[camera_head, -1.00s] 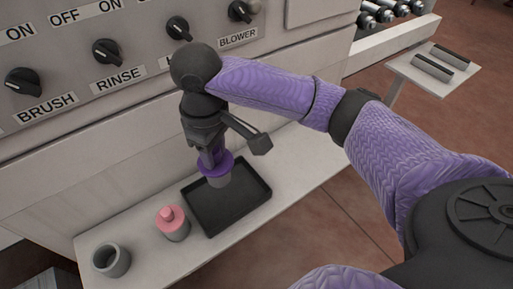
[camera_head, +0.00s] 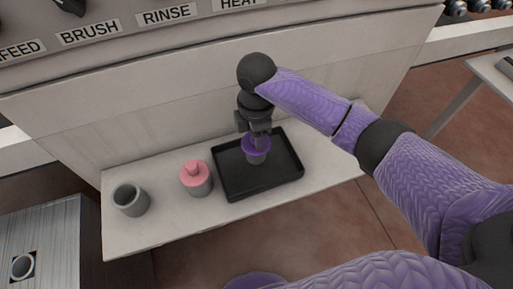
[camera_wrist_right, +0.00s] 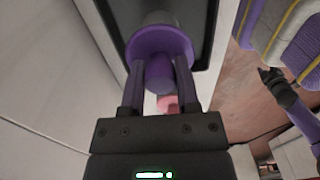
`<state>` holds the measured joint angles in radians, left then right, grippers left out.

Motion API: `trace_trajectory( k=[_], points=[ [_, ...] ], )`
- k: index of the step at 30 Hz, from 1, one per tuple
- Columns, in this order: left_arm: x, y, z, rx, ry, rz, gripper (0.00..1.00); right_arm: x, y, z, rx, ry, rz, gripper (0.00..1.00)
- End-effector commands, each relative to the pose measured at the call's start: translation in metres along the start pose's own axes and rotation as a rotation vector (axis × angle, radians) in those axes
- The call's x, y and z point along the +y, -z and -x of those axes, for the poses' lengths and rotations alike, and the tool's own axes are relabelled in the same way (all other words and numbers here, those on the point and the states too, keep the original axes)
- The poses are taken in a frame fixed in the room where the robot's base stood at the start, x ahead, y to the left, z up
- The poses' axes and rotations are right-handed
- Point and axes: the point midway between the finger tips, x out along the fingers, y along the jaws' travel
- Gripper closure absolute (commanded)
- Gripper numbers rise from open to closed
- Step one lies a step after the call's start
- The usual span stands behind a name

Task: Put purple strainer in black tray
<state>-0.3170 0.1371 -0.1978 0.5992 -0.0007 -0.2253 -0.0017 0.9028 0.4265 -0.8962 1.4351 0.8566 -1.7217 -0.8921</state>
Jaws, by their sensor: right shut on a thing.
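The purple strainer (camera_head: 255,143) has a purple rimmed top with a grey lower part. It is upright over the black tray (camera_head: 232,188), inside its outline; I cannot tell whether its bottom touches the tray. My right gripper (camera_head: 258,132) points down from above and is shut on the strainer's top. In the right wrist view the strainer (camera_wrist_right: 160,42) sits between the two fingers (camera_wrist_right: 160,85), with the dark tray (camera_wrist_right: 203,40) beyond it. My left gripper is not in view.
On the white shelf (camera_head: 150,232), a pink-topped grey container (camera_head: 195,178) stands just left of the tray. An open grey cup (camera_head: 130,199) stands farther left. The machine's white front panel (camera_head: 150,115) rises behind the shelf.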

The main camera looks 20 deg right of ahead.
Motion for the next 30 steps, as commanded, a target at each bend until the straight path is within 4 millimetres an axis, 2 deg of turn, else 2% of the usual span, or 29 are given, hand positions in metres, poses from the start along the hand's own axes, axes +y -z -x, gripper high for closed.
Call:
trace_trajectory(
  k=[1, 3, 5, 15, 16, 20, 28, 30],
  points=[
    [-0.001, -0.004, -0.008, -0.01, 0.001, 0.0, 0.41, 0.0, 0.0, -0.015, -0.001, 0.003, 0.0, 1.0],
    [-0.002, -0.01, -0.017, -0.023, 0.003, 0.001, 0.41, 0.0, 0.0, -0.032, -0.001, 0.004, -0.002, 1.0],
    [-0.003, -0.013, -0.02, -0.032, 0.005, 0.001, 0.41, 0.0, 0.0, -0.04, 0.0, 0.002, -0.002, 1.0],
    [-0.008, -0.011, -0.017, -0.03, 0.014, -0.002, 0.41, 0.0, 0.0, -0.04, 0.0, -0.001, -0.002, 1.0],
    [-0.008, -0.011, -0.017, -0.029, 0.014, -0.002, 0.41, 0.0, 0.0, -0.039, 0.0, -0.001, -0.002, 0.54],
    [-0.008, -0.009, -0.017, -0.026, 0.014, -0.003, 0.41, 0.0, 0.0, -0.039, 0.0, -0.001, -0.002, 0.26],
    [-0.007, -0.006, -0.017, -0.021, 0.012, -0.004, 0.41, 0.0, 0.0, -0.038, 0.0, -0.001, -0.002, 0.25],
    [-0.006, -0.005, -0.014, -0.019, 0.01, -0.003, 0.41, 0.0, 0.0, -0.031, -0.001, -0.003, -0.001, 0.25]
  ],
)
